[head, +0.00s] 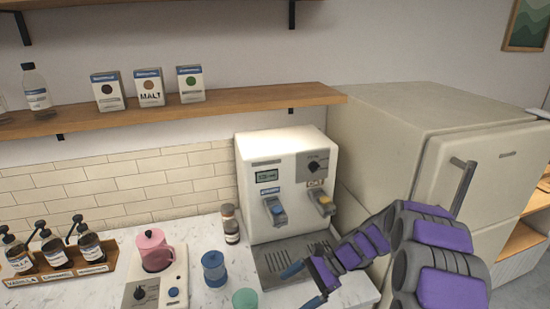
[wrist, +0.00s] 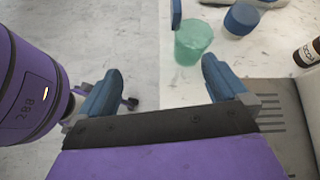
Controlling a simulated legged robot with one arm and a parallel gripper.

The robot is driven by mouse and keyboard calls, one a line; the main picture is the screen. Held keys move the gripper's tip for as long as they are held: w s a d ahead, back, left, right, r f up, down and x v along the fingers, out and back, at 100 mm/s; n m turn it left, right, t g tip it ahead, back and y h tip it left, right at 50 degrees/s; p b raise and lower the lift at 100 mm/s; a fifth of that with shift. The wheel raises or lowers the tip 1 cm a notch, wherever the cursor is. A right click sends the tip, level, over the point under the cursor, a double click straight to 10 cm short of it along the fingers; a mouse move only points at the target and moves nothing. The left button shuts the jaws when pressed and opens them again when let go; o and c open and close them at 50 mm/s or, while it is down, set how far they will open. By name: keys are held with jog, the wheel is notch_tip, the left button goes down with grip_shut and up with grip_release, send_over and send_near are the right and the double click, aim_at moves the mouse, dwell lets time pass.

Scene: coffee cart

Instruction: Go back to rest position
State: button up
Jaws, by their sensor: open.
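My gripper (head: 304,285) is at the lower middle of the head view, in front of the white coffee machine (head: 288,165) and near its drip tray (head: 275,262). In the wrist view my gripper (wrist: 165,95) has its two blue fingers spread wide, with nothing between them. A translucent green cup (head: 245,299) stands on the counter left of the fingers. In the wrist view the green cup (wrist: 192,43) is just beyond the fingers, apart from them. My arm hides part of the machine's lower right.
A blue cup (head: 214,268) stands left of the machine. A pink pitcher (head: 155,250) sits on a small white appliance (head: 160,292). Pump bottles (head: 55,250) stand in a wooden rack. A dark-labelled bottle (head: 230,225) is beside the machine. A fridge (head: 440,150) stands right. A shelf (head: 170,110) hangs above.

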jog(key=s+a+r+n+h, duration=0.2)
jog(key=s+r, duration=0.1)
jog(key=s, duration=0.3)
jog(key=s+a+r+n+h, duration=0.2)
jog(key=s+r+n, duration=0.1)
jog(key=s+r, duration=0.15)
jog(key=s+d+r+n+h, duration=0.1)
jog(key=s+d+n+h, duration=0.1)
jog(key=s, duration=0.5)
jog(key=s+d+r+n+t+h, duration=0.1)
jog(key=s+d+n+h, duration=0.1)
jog(key=s, duration=0.6)
jog(key=s+d+r+n+h, duration=0.1)
jog(key=s+d+n+h, duration=0.2)
jog(key=s+d, duration=0.3)
jog(key=shift+s+n, duration=0.4)
jog(key=shift+s, duration=0.35)
jog(key=shift+d, duration=0.2)
jog(key=shift+d, duration=0.25)
